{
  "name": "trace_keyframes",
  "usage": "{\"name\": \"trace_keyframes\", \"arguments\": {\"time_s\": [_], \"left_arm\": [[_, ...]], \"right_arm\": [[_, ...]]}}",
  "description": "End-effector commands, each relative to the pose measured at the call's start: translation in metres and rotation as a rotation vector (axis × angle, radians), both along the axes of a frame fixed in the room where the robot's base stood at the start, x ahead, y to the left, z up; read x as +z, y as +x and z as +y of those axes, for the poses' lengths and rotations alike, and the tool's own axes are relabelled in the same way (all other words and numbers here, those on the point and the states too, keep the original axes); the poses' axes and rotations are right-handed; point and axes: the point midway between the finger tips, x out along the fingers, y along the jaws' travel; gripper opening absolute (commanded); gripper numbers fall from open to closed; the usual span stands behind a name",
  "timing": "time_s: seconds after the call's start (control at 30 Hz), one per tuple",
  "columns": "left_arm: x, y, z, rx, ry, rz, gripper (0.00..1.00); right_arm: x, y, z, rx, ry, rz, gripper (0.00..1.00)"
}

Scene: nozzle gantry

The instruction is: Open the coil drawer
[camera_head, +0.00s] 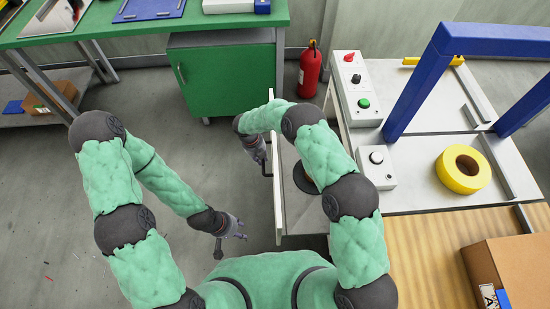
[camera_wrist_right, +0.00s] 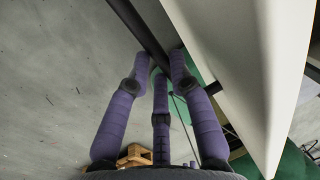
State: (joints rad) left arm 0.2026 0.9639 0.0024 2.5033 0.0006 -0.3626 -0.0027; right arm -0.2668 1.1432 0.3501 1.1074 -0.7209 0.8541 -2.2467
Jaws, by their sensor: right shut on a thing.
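The coil drawer's white front panel (camera_head: 278,200) stands out from the left side of the workbench, with a gap behind it. Inside is a dark round thing (camera_head: 304,178), partly covered by my right arm. The dark bar handle (camera_head: 267,168) is on the panel's left face. My right gripper (camera_head: 263,162) is at this handle, shut on it. In the right wrist view, its purple fingers (camera_wrist_right: 160,70) close around the dark handle bar (camera_wrist_right: 138,32), beside the white panel (camera_wrist_right: 235,60). My left gripper (camera_head: 232,243) hangs empty over the floor, fingers spread.
The workbench (camera_head: 420,165) carries a control box (camera_head: 358,85), a yellow roll (camera_head: 463,169) and a blue gantry frame (camera_head: 420,85). A cardboard box (camera_head: 510,265) is at lower right. A green cabinet (camera_head: 225,80) and red extinguisher (camera_head: 310,70) stand behind. The floor left of the drawer is clear.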

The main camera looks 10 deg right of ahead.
Motion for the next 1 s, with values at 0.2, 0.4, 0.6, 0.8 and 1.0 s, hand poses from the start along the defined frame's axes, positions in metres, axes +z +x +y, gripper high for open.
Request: {"name": "trace_keyframes", "arguments": {"time_s": [0.2,0.4,0.6,0.8,1.0], "left_arm": [[-0.006,0.0,0.0,0.0,0.0,0.0,0.4],[-0.007,0.0,0.0,0.0,0.0,0.0,0.4],[-0.006,0.0,0.0,0.0,0.0,0.0,0.4],[-0.006,0.0,0.0,0.0,0.0,0.0,0.4],[-0.006,0.0,0.0,0.0,0.0,0.0,0.4]], "right_arm": [[-0.001,0.001,0.021,0.001,0.0,0.0,0.0],[0.0,0.001,0.026,0.0,-0.001,0.001,0.0],[0.0,0.002,0.026,-0.001,0.0,0.001,0.0],[0.0,0.002,0.026,-0.001,0.0,0.001,0.46],[0.0,0.002,0.026,-0.001,0.0,0.0,0.46]]}}
